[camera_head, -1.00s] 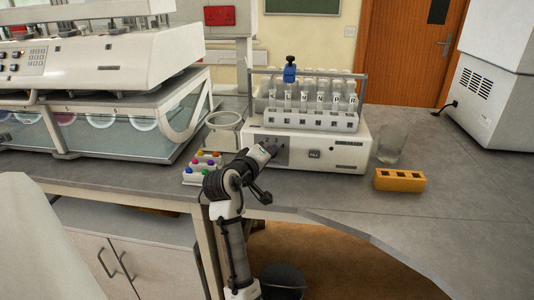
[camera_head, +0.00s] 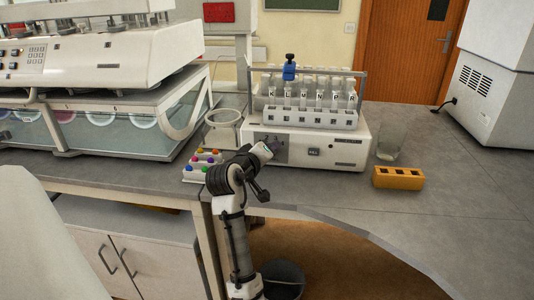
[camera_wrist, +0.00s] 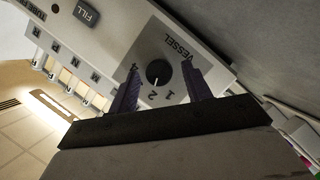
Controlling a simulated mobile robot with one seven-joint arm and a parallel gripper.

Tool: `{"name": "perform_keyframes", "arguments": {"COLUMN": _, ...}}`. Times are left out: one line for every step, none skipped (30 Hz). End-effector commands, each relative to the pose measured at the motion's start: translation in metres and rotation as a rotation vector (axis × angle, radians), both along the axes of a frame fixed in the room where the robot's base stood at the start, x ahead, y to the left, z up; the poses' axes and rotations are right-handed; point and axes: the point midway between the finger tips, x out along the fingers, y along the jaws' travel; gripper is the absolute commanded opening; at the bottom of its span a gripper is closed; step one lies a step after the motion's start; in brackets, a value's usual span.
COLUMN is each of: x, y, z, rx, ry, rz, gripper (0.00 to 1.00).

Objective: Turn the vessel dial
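The vessel dial is a round black knob (camera_wrist: 157,73) with a white pointer line, on a grey panel marked VESSEL with printed numbers around it. The pointer lies near the 2 in the wrist view. The panel (camera_head: 270,147) is on the left front of a white machine (camera_head: 345,153). My gripper (camera_wrist: 160,84) is open, its two dark fingers apart, one on each side of the knob in the picture. A gap shows between each fingertip and the knob. In the head view my gripper (camera_head: 265,152) is in front of the panel and hides part of it, with the knob not clearly visible.
A rack of lettered tubes (camera_head: 310,118) stands on the machine. A glass beaker (camera_head: 389,146) and an orange block (camera_head: 398,178) are to its right. A tray of coloured caps (camera_head: 203,160) and a glass jar (camera_head: 223,130) are to its left.

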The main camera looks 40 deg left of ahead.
Motion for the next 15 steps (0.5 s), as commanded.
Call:
{"name": "perform_keyframes", "arguments": {"x": 0.000, "y": 0.000, "z": 0.000, "rx": 0.000, "ry": 0.000, "rz": 0.000, "gripper": 0.51}}
{"name": "perform_keyframes", "arguments": {"x": 0.000, "y": 0.000, "z": 0.000, "rx": 0.000, "ry": -0.001, "rz": -0.001, "gripper": 0.51}}
{"name": "perform_keyframes", "arguments": {"x": 0.000, "y": 0.000, "z": 0.000, "rx": 0.000, "ry": -0.001, "rz": -0.001, "gripper": 0.51}}
{"name": "perform_keyframes", "arguments": {"x": 0.000, "y": 0.000, "z": 0.000, "rx": 0.000, "ry": -0.001, "rz": -0.001, "gripper": 0.51}}
{"name": "perform_keyframes", "arguments": {"x": 0.000, "y": 0.000, "z": 0.000, "rx": 0.000, "ry": -0.001, "rz": -0.001, "gripper": 0.51}}
{"name": "perform_keyframes", "arguments": {"x": 0.000, "y": 0.000, "z": 0.000, "rx": 0.000, "ry": -0.001, "rz": -0.001, "gripper": 0.51}}
{"name": "perform_keyframes", "arguments": {"x": 0.000, "y": 0.000, "z": 0.001, "rx": 0.000, "ry": -0.001, "rz": -0.001, "gripper": 0.51}}
{"name": "perform_keyframes", "arguments": {"x": 0.000, "y": 0.000, "z": 0.001, "rx": 0.000, "ry": -0.001, "rz": -0.001, "gripper": 0.51}}
{"name": "perform_keyframes", "arguments": {"x": -0.001, "y": -0.001, "z": 0.001, "rx": 0.000, "ry": -0.001, "rz": 0.000, "gripper": 0.51}}
{"name": "perform_keyframes", "arguments": {"x": -0.003, "y": -0.001, "z": 0.001, "rx": 0.000, "ry": -0.001, "rz": 0.000, "gripper": 0.51}}
{"name": "perform_keyframes", "arguments": {"x": -0.005, "y": -0.001, "z": 0.001, "rx": 0.000, "ry": -0.001, "rz": 0.000, "gripper": 0.51}}
{"name": "perform_keyframes", "arguments": {"x": -0.009, "y": -0.002, "z": 0.002, "rx": 0.001, "ry": -0.003, "rz": 0.000, "gripper": 0.51}}
{"name": "perform_keyframes", "arguments": {"x": -0.013, "y": -0.003, "z": 0.003, "rx": 0.001, "ry": -0.004, "rz": 0.001, "gripper": 0.51}}
{"name": "perform_keyframes", "arguments": {"x": -0.018, "y": -0.004, "z": 0.004, "rx": 0.001, "ry": -0.003, "rz": 0.001, "gripper": 0.51}}
{"name": "perform_keyframes", "arguments": {"x": -0.025, "y": -0.006, "z": 0.006, "rx": 0.002, "ry": -0.004, "rz": 0.000, "gripper": 0.51}}
